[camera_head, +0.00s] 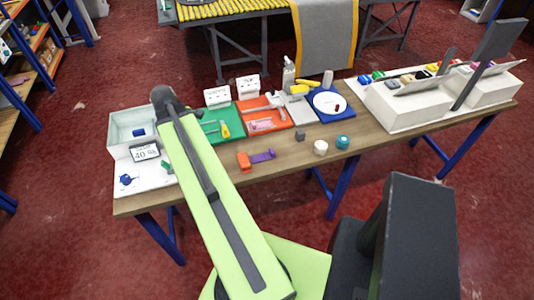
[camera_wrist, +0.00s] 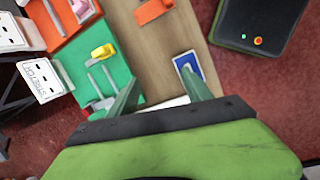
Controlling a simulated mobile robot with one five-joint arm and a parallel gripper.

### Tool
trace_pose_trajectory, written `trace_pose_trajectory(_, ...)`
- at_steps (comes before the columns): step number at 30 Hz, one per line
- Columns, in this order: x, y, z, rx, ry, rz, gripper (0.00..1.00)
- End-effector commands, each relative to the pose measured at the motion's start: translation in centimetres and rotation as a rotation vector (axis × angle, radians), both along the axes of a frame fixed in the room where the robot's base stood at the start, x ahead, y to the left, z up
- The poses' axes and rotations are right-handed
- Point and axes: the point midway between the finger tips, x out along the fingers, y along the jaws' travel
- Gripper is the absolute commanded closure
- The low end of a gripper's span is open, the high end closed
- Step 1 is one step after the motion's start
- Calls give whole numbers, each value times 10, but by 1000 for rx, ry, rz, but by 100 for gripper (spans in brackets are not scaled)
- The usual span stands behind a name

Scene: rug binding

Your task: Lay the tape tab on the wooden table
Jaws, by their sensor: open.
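My gripper (camera_wrist: 158,77) is open, its two green fingers spread with nothing held between them. A small blue piece with a pale, yellowish-marked face (camera_wrist: 187,67), which looks like the tape tab, lies on the wooden table near its front edge. It shows just beyond the tip of the right finger in the wrist view; whether they touch I cannot tell. In the head view my arm hides that spot. The wooden table (camera_head: 375,143) runs across the head view, and its bare top also shows in the wrist view (camera_wrist: 150,55).
An orange block (camera_head: 243,161) and a purple piece (camera_head: 264,156) lie on the table right of my arm. Behind are a green mat (camera_head: 231,114), an orange mat (camera_head: 283,110) and a blue mat (camera_head: 347,116). A pale bin (camera_head: 118,133) stands left.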

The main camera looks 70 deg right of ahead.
Motion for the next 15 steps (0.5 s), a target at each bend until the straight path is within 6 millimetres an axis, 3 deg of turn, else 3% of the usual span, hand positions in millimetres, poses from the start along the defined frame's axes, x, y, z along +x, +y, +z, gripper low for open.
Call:
trace_pose_trajectory(1,-37,-36,2,-3,46,23,42)
trace_pose_trajectory(3,-83,-73,4,2,110,79,42)
trace_pose_trajectory(6,-134,-105,7,19,179,140,42)
trace_pose_trajectory(10,-168,-123,9,35,225,183,42)
trace_pose_trajectory(15,-173,-125,8,40,234,196,42)
